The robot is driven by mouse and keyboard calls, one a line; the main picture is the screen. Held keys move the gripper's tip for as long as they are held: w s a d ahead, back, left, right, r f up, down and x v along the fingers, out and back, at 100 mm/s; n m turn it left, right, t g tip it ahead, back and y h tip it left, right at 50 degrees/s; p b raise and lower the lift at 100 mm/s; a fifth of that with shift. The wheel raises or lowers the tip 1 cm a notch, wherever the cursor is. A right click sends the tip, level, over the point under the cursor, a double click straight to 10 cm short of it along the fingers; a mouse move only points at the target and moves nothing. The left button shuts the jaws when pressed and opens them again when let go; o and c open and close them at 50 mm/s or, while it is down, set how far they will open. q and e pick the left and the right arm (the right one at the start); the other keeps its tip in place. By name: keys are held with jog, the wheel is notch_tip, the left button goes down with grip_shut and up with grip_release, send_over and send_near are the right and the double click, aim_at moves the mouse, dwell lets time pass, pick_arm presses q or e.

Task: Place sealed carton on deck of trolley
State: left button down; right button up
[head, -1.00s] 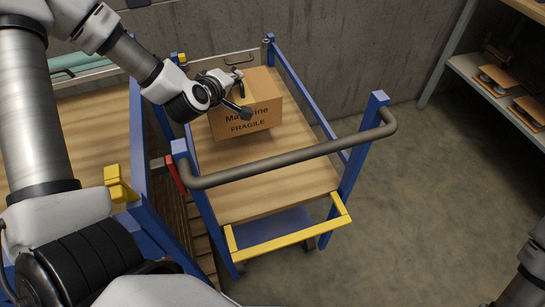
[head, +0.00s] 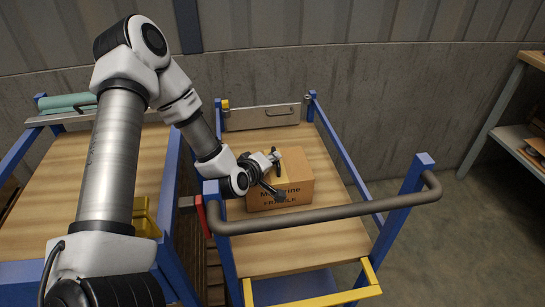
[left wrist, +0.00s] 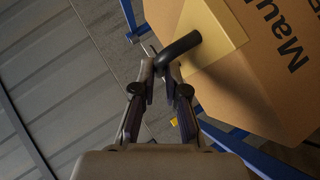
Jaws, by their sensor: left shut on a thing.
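The sealed carton (head: 298,182) is a brown box with black print that reads "FRAGILE" and a tan strip with a dark handle on it. It looks upright over the rear part of the wooden deck (head: 290,245) of the blue trolley; I cannot tell whether its underside touches the deck. My left gripper (head: 272,178) is at the left side of the carton. In the left wrist view its fingers (left wrist: 158,78) are closed on the carton's dark curved handle (left wrist: 178,50), beside the carton's face (left wrist: 262,90). My right gripper is out of view.
The trolley's grey push bar (head: 330,213) crosses in front of the carton, between blue posts. A second wooden-topped blue cart (head: 60,200) stands at left with a teal roll (head: 68,102) at its back. A shelf (head: 515,135) stands right. The front deck is bare.

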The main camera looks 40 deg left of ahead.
pick_arm(q)
jog(key=c, duration=1.6)
grip_release()
jog(key=shift+f, duration=0.1)
jog(key=o, duration=0.4)
jog(key=shift+s+r, duration=0.15)
jog(key=shift+r, duration=0.1)
jog(key=p+v, duration=0.1)
jog(key=v, duration=0.6)
jog(key=shift+p, duration=0.4)
jog(key=shift+s+d, duration=0.1)
